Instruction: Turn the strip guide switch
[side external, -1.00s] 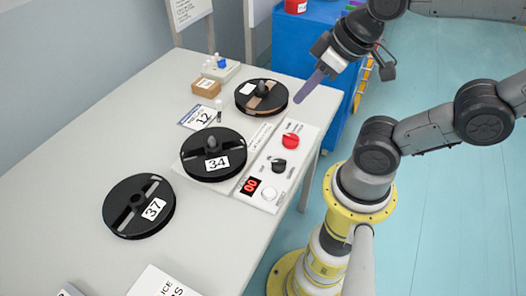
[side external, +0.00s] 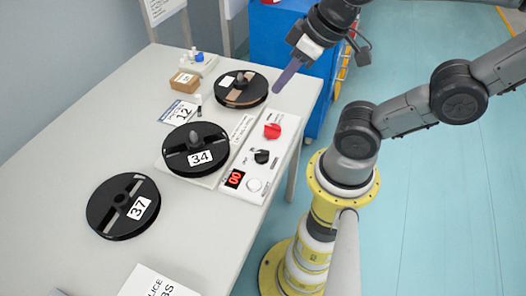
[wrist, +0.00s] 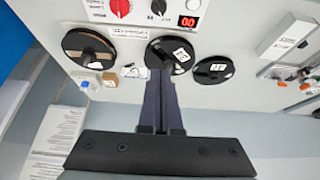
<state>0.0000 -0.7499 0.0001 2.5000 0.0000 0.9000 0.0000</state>
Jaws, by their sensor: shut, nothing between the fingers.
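A white control panel (side external: 262,150) lies along the table's right edge, with a red knob (side external: 272,131), a black knob (side external: 262,156), a white round button (side external: 254,185) and a red display (side external: 234,179) reading 00. The labels are too small to tell which control is the strip guide switch. In the wrist view the red knob (wrist: 120,8) and black knob (wrist: 158,7) are at the top edge. My gripper (side external: 276,90) is shut and empty, above the panel's far end, apart from both knobs. Its fingers also show in the wrist view (wrist: 160,74).
Reel 34 (side external: 176,162) sits left of the panel, reel 37 (side external: 104,214) nearer, and a reel with brown strip (side external: 232,100) farther back. A card marked 12 (side external: 178,112), a cardboard box (side external: 184,86) and a small bottle (side external: 198,100) stand behind. The left of the table is clear.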

